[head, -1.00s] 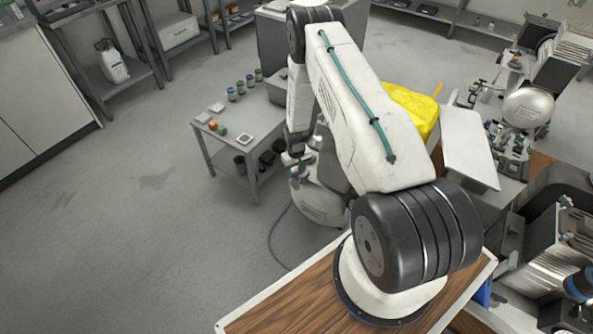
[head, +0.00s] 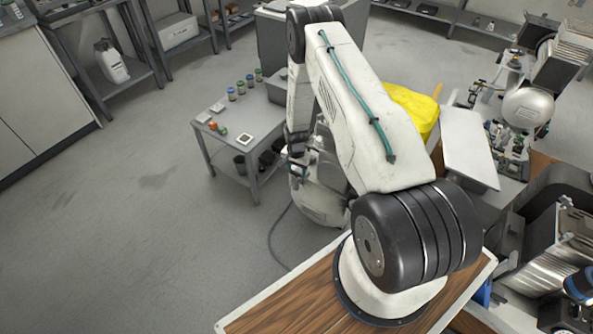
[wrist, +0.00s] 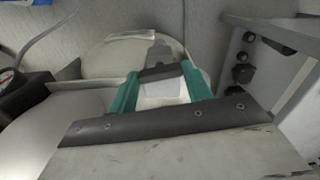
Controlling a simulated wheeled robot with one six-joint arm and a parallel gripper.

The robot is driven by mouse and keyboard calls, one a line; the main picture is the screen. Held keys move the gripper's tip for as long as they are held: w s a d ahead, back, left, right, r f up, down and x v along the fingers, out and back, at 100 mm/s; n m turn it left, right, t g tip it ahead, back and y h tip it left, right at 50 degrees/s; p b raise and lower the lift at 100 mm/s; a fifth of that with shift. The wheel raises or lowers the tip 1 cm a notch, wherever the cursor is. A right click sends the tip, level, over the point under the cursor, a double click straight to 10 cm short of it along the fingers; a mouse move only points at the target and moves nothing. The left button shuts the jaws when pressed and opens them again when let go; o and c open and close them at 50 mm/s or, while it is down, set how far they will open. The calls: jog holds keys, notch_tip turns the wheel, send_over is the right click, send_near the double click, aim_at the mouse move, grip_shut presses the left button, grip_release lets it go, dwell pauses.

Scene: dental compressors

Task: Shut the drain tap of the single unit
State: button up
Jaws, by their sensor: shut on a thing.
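The single unit's pale tank (head: 322,205) stands on the floor beside the grey table, partly behind my arm in the head view. Its rounded white body (wrist: 110,58) also shows in the wrist view, behind the fingers. My gripper (wrist: 161,86) has two teal fingers, set apart and closed on a small grey and dark piece (wrist: 160,70) between them. This piece appears to be the drain tap's handle; its exact angle is hard to tell.
A grey table (head: 232,160) with jars and small parts stands just left of the unit. A hose (head: 272,240) lies on the floor. Open floor lies at left.

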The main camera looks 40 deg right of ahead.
aim_at(296, 172)
jog(key=shift+m, duration=0.8)
jog(key=o, duration=1)
notch_tip(296, 172, up, 8)
jog(key=shift+f, duration=0.1)
